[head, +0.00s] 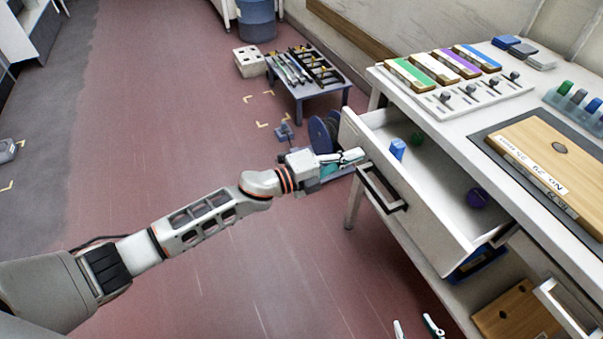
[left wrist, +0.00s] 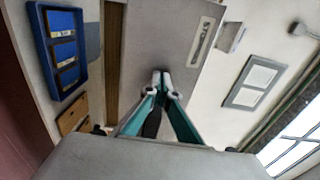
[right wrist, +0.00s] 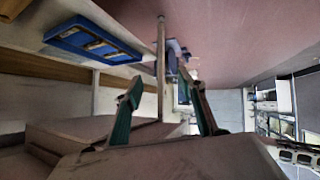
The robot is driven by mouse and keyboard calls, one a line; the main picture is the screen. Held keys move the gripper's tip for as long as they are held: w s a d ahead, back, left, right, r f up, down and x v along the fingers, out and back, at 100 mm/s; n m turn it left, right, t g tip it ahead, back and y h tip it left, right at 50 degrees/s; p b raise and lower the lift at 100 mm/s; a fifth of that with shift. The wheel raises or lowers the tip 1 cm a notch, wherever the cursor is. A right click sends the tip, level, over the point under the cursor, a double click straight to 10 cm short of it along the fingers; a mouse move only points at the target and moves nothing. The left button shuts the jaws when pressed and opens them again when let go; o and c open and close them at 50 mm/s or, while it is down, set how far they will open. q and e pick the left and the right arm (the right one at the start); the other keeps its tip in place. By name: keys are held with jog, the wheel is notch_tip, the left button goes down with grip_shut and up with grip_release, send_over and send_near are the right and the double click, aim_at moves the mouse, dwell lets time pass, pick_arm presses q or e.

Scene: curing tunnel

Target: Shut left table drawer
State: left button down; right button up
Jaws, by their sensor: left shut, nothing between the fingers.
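The left table drawer (head: 430,218) is pulled out from the white table, and its inside shows. A blue block (head: 397,149), a green piece (head: 416,139) and a purple ball (head: 477,198) lie in it. Its dark handle (head: 382,190) is on the front panel. My left gripper (head: 356,156) is shut and empty at the far end of the drawer front, beside the handle. In the left wrist view, its fingertips (left wrist: 163,78) are close to a pale panel; contact cannot be told. My right gripper (head: 416,329) is open and empty at the bottom edge, below the drawer; its fingers (right wrist: 160,90) are spread.
The tabletop holds coloured blocks on a white panel (head: 470,98) and a wooden board (head: 560,165). Another drawer handle (head: 565,305) is at lower right. A blue tray (right wrist: 92,40) shows in the right wrist view.

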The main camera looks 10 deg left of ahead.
aim_at(399, 139)
pick_arm(q)
jog(key=x, duration=0.2)
jog(key=b+x, duration=0.1)
jog(key=x, duration=0.4)
jog(key=shift+d+f, duration=0.1)
jog(key=shift+f, duration=0.25)
jog(key=b+x, duration=0.1)
jog(key=x, duration=0.4)
jog(key=shift+w+d+b, duration=0.2)
jog(key=shift+d+b, duration=0.05)
jog(key=shift+b, duration=0.15)
jog(key=shift+w+d+r, duration=0.15)
jog(key=shift+w+d, duration=0.25)
jog(key=shift+d, duration=0.15)
jog(key=shift+w+r, duration=0.1)
jog(key=shift+r, duration=0.05)
pick_arm(e)
jog(key=shift+w+a+r, duration=0.1)
jog(key=shift+w+a, duration=0.25)
jog(key=shift+a, duration=0.35)
pick_arm(q)
jog(key=shift+r, duration=0.15)
pick_arm(e)
jog(key=shift+s, duration=0.1)
